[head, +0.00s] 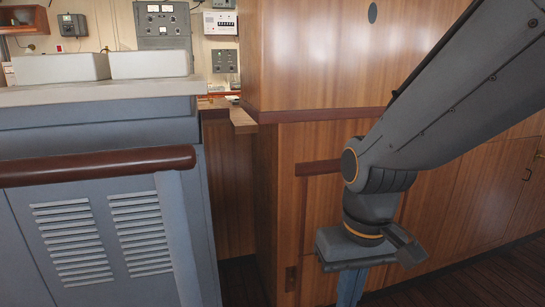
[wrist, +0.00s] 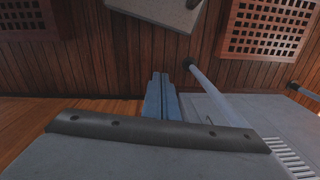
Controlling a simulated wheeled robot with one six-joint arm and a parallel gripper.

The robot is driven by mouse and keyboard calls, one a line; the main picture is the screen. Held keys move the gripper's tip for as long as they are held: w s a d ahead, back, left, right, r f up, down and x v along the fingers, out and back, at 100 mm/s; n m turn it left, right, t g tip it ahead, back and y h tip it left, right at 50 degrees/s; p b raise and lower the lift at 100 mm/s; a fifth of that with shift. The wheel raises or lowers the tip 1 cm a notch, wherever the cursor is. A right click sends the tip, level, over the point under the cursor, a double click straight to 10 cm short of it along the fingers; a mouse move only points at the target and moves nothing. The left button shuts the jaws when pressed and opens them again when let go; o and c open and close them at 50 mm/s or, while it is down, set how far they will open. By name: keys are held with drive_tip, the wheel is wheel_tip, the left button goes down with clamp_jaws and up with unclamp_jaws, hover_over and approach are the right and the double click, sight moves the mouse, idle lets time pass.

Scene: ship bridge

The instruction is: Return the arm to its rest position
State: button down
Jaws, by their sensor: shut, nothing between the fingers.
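My arm comes in from the upper right of the head view and bends down at a dark grey joint in front of the wooden cabinet (head: 345,60). My gripper (head: 349,296) hangs below the wrist, pointing down, and its tips run out of the bottom of the picture. In the wrist view its two blue-grey fingers (wrist: 160,80) lie side by side, closed together with nothing between them.
A grey console (head: 100,240) with vents and a brown handrail (head: 95,166) stands at the left. Instrument panels hang on the back wall. The wrist view shows plank flooring, wooden gratings (wrist: 267,27) and a pale rail (wrist: 208,88).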

drive_tip(key=d+r+m+p, duration=0.2)
drive_tip(key=d+r+p, duration=0.4)
drive_tip(key=p, duration=0.5)
drive_tip(key=shift+s+d+r, duration=0.25)
drive_tip(key=shift+d+r, duration=0.05)
drive_tip(key=shift+r, duration=0.05)
